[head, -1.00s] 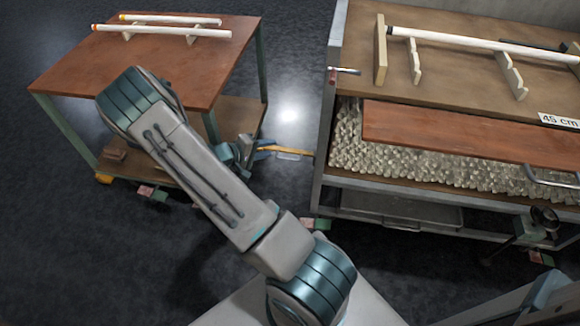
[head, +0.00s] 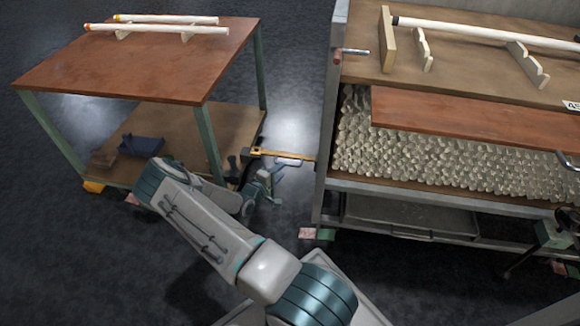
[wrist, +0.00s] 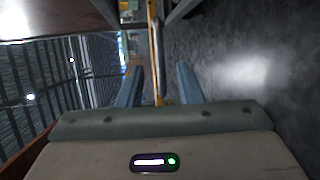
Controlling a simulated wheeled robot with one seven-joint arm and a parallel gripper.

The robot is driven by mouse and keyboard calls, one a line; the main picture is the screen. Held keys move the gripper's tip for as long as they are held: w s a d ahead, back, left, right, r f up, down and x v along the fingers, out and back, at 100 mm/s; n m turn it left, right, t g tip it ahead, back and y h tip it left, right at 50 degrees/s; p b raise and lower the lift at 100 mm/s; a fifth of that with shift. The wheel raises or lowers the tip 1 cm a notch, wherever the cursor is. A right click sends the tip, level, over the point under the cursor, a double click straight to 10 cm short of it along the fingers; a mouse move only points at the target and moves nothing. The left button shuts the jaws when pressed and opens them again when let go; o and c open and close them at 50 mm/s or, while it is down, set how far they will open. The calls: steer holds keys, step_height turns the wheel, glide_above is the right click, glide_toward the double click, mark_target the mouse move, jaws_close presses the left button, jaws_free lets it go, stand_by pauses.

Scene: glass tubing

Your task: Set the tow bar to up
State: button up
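The tow bar (head: 287,154) is a thin yellow bar low between the wooden-topped cart and the bench. It lies about level, its left end at a dark mount by the cart's corner leg and its right end close to the bench's side. In the wrist view the yellow bar (wrist: 154,50) runs up the middle of the picture. My gripper (head: 272,178) is just below and in front of the bar's left part in the head view. Its two blue fingers (wrist: 159,85) are apart, with the bar showing between them; I cannot tell whether they touch it.
The cart's top (head: 140,70) carries white tubes on stands; its lower shelf (head: 185,130) holds a dark blue item. The bench (head: 322,150) at right has glass tubing in an open bay under a wooden board (head: 470,122). Dark floor (head: 60,250) is free at front left.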

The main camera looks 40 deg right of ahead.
mark_target(287, 165)
steer(key=b+x, duration=0.2)
steer(key=x, duration=0.4)
steer(key=shift+d+f, duration=0.2)
steer(key=shift+f, duration=0.05)
steer(key=shift+w+d+b, duration=0.25)
steer(key=shift+d+b, duration=0.15)
steer(key=shift+d, duration=0.3)
steer(key=shift+r, duration=0.1)
steer(key=c, duration=0.6)
jaws_close()
